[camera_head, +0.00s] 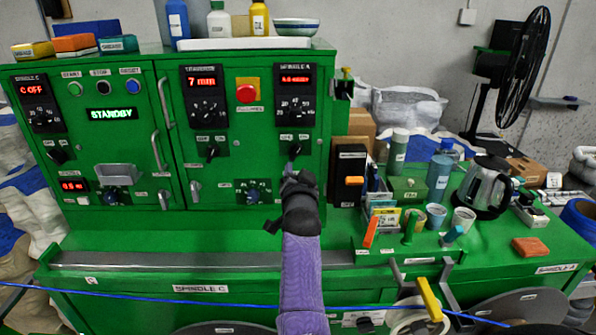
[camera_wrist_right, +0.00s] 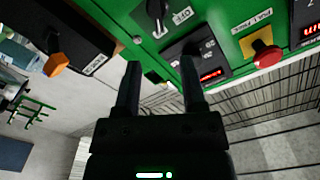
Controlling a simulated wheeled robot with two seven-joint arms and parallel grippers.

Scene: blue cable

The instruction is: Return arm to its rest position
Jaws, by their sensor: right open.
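My right arm, in a purple sleeve, rises from the bottom middle of the head view. Its gripper (camera_head: 289,172) is in front of the green control cabinet (camera_head: 140,150), just below the black knob (camera_head: 295,149) under the Spindle A panel. In the right wrist view the two dark fingers of the gripper (camera_wrist_right: 159,78) are apart with nothing between them. A black knob (camera_wrist_right: 157,12) shows beyond the fingers there. The gripper looks clear of it, but the exact gap is hard to tell. My left gripper is not in view.
A blue cable (camera_head: 130,295) runs across the front of the green bench. A red button (camera_head: 246,93) is on the cabinet, left of the Spindle A panel. A black box with an orange switch (camera_head: 354,181), cups (camera_head: 436,214) and a kettle (camera_head: 484,185) stand to the right.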

